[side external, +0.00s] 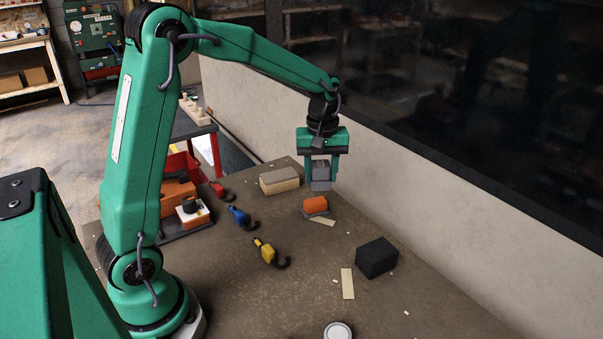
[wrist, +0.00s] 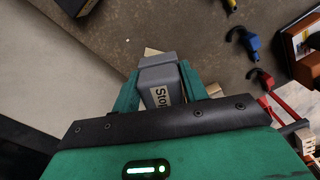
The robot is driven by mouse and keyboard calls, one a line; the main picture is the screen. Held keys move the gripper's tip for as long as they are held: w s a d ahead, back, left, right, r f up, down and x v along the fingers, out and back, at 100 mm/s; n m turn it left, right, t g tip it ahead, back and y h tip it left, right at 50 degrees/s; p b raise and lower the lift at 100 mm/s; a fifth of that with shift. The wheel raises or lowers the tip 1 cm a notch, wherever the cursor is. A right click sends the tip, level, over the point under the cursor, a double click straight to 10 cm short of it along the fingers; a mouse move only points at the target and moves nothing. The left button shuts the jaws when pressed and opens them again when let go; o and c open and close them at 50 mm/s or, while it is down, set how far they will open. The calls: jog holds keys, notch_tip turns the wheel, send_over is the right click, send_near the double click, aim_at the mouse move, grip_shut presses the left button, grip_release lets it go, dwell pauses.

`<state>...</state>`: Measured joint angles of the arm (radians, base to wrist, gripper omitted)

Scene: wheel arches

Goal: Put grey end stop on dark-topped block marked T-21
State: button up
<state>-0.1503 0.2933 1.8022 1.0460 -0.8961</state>
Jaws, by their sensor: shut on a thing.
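The grey end stop (side external: 320,171) is held between the fingers of my gripper (side external: 321,180), above the table. In the wrist view the end stop (wrist: 158,78) sits between both fingers, and its label reads "Stop". A pale block with a dark grey top (side external: 279,175) stands on the table, to the left of my gripper in the side view. No T-21 mark can be read on it. In the wrist view only a small pale patch (wrist: 213,90) shows beside the right finger, perhaps part of this block.
An orange rounded piece on a grey base (side external: 315,204) sits below my gripper. A black block (side external: 376,257) stands nearer the wall. Yellow (side external: 265,251), blue (side external: 240,217) and red (side external: 218,190) hooks lie to the left. Pale strips (side external: 347,283) lie on the table. The front middle is mostly clear.

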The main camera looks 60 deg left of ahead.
jog(key=w+a+r+n, duration=0.1)
jog(key=w+a+n, duration=0.1)
jog(key=a+n, duration=0.4)
jog(key=a, duration=0.4)
jog(key=shift+w+a+r, duration=0.15)
jog(key=shift+a+r, duration=0.15)
jog(key=shift+a, duration=0.1)
send_over(281, 176)
notch_tip(281, 176, down, 7)
jog(key=shift+a, duration=0.1)
jog(key=shift+f, duration=2)
jog(key=shift+f, duration=0.15)
jog(key=o, duration=1)
